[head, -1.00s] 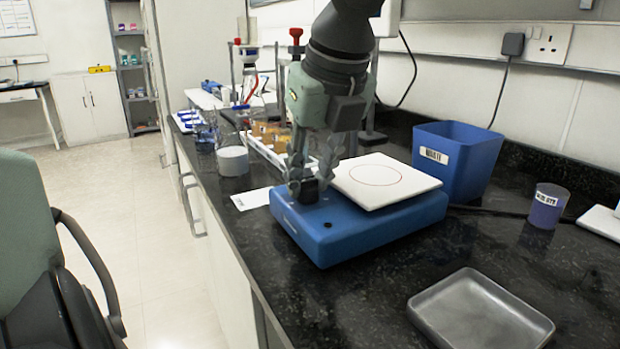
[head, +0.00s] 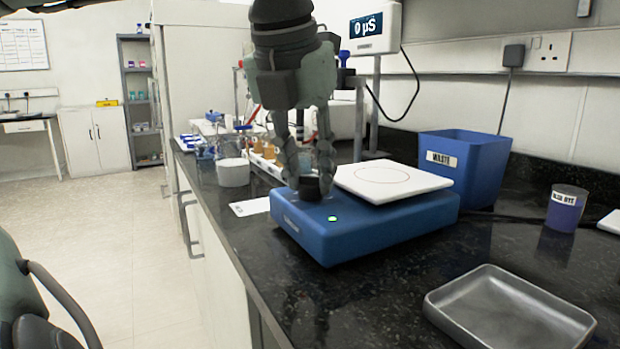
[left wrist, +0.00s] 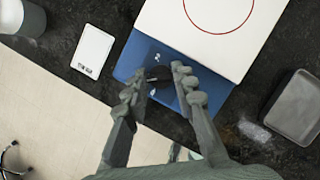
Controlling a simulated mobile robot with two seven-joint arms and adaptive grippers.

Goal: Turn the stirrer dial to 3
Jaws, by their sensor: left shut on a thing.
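The stirrer (head: 365,232) is a blue box with a white square top plate (head: 420,181) marked with a thin red circle. Its black dial (head: 312,190) stands on the left part of the blue top. My left gripper (head: 311,182) points down over the dial, its fingers shut on it from both sides. In the left wrist view the dial (left wrist: 158,73) shows dark between the fingertips. The dial's setting cannot be read. A small green light (head: 332,218) glows on the stirrer beside the dial. My right gripper is not in view.
A blue waste bin (head: 466,165) stands behind the stirrer. A blue dye beaker (head: 567,208) and a grey metal tray (head: 510,312) are to the right. A white card (head: 250,207) and a white beaker (head: 233,173) lie left. The front bench is clear.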

